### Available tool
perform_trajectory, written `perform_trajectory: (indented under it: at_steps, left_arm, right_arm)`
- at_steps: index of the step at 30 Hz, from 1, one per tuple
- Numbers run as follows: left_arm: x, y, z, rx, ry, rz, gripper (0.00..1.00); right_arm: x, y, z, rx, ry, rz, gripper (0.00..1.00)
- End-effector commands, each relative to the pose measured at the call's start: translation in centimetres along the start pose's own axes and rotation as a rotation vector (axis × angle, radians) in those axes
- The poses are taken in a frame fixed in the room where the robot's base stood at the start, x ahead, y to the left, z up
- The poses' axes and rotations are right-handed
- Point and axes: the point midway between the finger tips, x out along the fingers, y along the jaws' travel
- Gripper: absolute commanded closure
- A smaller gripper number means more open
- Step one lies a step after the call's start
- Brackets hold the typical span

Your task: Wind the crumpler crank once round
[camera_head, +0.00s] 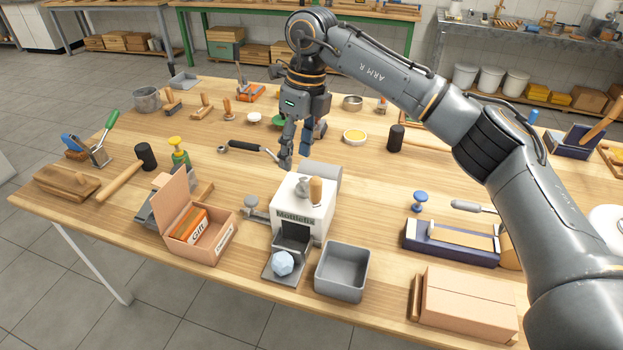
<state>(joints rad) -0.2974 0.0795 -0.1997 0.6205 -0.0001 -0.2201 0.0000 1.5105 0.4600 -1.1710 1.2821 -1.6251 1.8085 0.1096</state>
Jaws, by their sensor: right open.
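The crumpler appears to be a white box machine (288,225) with a lettered front, standing at the middle of the table. On its top is a crank with a grey metal hub and an upright wooden knob (316,190). A pale blue faceted ball (282,263) sits on the tray at the machine's front opening. My right gripper (294,153) is open, pointing down behind the machine, apart from the crank knob. No object shows between its fingers. My left gripper is not in view.
A grey open bin (342,270) stands right of the front tray, and an open pink box (197,235) at left. A black-handled tool (248,148) lies left of my right gripper. A closed cardboard box (470,303) is at front right. Other tools crowd the table.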

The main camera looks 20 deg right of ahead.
Motion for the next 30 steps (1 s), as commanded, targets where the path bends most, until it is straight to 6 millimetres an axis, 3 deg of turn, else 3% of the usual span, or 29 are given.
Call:
perform_trajectory:
  at_steps: [3,8,24,30]
  left_arm:
    - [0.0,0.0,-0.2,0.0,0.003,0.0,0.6]
    - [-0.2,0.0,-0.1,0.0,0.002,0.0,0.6]
    - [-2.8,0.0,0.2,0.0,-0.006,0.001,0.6]
    - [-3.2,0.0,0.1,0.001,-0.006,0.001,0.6]
  right_arm:
    - [-2.4,-2.5,-1.8,0.046,0.07,-0.099,0.5]
    - [-2.0,-3.2,-2.4,0.058,0.095,-0.123,0.5]
    - [8.1,-4.2,-3.4,0.055,0.092,-0.116,0.5]
    - [10.3,-4.4,-3.5,0.055,0.09,-0.117,0.5]
